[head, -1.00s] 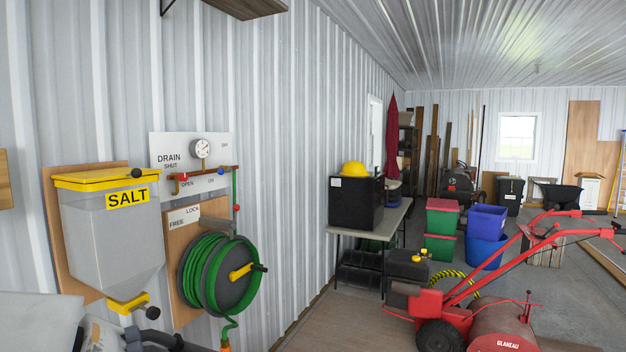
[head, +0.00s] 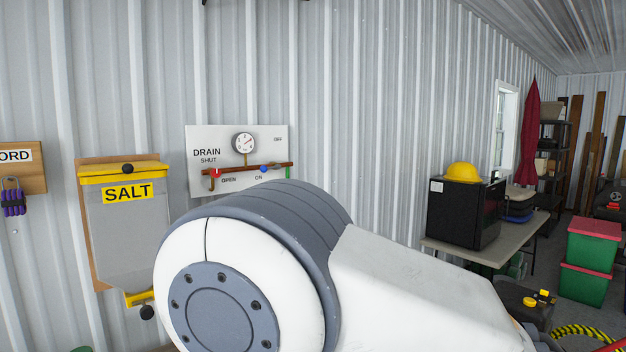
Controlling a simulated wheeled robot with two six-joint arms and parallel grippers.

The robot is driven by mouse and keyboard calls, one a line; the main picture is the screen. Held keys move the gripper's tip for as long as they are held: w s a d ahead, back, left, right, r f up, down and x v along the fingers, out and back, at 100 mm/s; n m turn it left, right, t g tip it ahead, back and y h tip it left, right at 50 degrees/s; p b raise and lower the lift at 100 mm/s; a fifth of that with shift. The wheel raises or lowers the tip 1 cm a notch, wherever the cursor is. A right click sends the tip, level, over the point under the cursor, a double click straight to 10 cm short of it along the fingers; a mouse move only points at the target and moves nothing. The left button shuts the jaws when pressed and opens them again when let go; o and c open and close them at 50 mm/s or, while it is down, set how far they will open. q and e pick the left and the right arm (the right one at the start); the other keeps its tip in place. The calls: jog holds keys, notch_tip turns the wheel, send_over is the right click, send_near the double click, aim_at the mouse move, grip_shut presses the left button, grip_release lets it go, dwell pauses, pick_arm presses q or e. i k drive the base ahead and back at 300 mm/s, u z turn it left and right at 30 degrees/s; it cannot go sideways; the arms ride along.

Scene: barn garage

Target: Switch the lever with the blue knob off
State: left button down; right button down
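A white panel (head: 205,140) on the corrugated wall carries a round gauge (head: 244,144) above a copper pipe. The blue knob (head: 263,169) sits on the pipe right of the gauge, just above the "ON" label, with "OFF" printed higher at the panel's upper right. A red knob (head: 215,173) sits to its left, between "SHUT" and "OPEN". A large white and grey arm link of mine fills the lower middle of the head view and covers the area below the panel. Neither gripper shows.
A salt bin (head: 125,225) with a yellow lid hangs left of the panel. A table (head: 470,253) at right holds a black box (head: 466,212) with a yellow hard hat (head: 464,172). Green bins (head: 588,262) stand at far right.

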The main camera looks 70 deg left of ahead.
aim_at(263, 170)
jog(key=u, duration=0.2)
jog(key=i, duration=0.95)
jog(key=u, duration=1.4)
jog(key=i, duration=0.85)
jog(key=u, duration=0.8)
